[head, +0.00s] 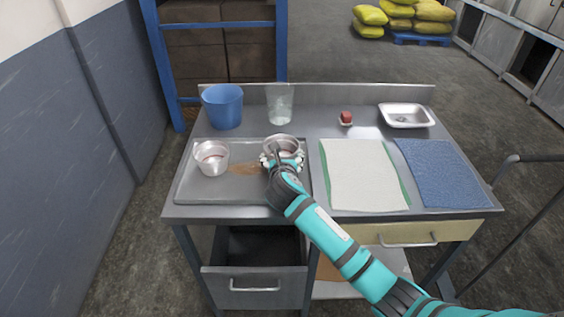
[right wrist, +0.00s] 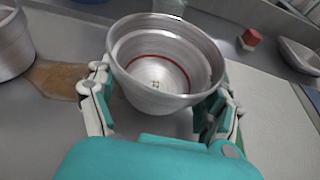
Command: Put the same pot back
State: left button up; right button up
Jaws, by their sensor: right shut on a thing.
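A silver metal pot (head: 283,146) with a flared rim is in my right gripper (head: 282,160), at the right side of the grey tray (head: 225,194). In the right wrist view the pot (right wrist: 165,65) sits between the two fingers of my right gripper (right wrist: 163,115), which are shut on its sides. The pot is upright and empty, with a red line and a small dark mark inside. A second silver pot (head: 211,158) stands on the tray's left; part of it shows in the right wrist view (right wrist: 12,45). I cannot tell whether the held pot touches the tray. My left gripper is out of view.
A brown stain (head: 243,169) lies on the tray between the pots. A blue bucket (head: 222,106) and a clear glass (head: 280,103) stand behind. A white cloth (head: 361,174), a blue mat (head: 438,172), a red block (head: 346,117) and a metal dish (head: 406,116) are right.

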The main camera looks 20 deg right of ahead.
jog(key=shift+f, duration=0.7)
jog(key=shift+f, duration=0.1)
jog(key=o, duration=1.1)
jog(key=shift+s+a+r, duration=0.1)
jog(key=shift+s+r, duration=0.15)
jog(key=shift+s, duration=0.1)
jog(key=v, duration=1.1)
jog(key=shift+s+r, duration=0.1)
jog(key=shift+r, duration=0.05)
